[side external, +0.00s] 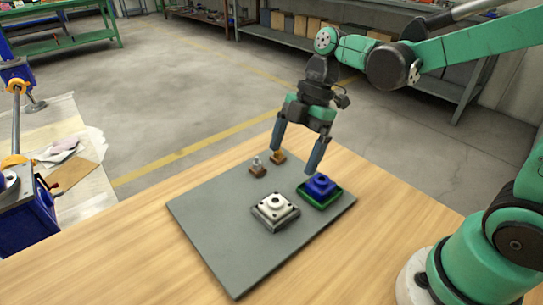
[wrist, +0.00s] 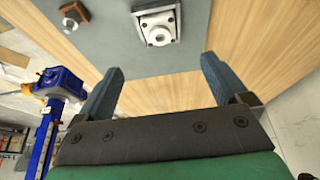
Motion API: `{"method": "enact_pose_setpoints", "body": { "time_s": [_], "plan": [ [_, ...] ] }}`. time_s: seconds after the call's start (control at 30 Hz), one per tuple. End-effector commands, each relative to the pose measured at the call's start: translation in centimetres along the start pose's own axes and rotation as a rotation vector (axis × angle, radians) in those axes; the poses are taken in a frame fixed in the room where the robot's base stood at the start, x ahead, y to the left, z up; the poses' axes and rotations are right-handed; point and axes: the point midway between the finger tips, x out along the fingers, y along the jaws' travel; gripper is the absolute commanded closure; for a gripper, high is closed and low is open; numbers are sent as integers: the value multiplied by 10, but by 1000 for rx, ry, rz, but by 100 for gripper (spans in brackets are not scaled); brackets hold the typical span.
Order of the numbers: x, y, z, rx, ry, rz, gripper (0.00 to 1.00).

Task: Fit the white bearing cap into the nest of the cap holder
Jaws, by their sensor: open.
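A white square block with a raised round hub and a central hole, which looks like the bearing cap (side external: 275,204), sits on a dark square base (side external: 274,224) on the grey board. I cannot tell whether it lies in a nest there. In the wrist view the white cap (wrist: 155,20) is at the top, beyond the fingertips. A blue hubbed block (side external: 321,185) sits in a green square tray (side external: 327,204) to its right. Which base is the cap holder is not clear. My gripper (side external: 295,160) is open and empty above the board's far side; it also shows in the wrist view (wrist: 162,64).
The grey board (side external: 215,215) lies on a wooden table (side external: 150,255). The board's left and front parts are clear.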

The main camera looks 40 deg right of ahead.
Motion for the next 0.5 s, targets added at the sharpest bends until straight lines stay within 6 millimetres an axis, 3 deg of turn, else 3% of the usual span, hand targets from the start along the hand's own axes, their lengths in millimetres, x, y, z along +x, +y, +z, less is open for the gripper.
{"method": "enact_pose_setpoints", "body": {
  "time_s": [0.1,0.3,0.37,0.5],
  "plan": [
    [-15,0,0,3,0,0,6],
    [-26,-2,0,47,-14,17,6],
    [-27,-5,1,132,-35,51,6],
    [-29,-16,7,490,-92,222,6]
  ]
}}
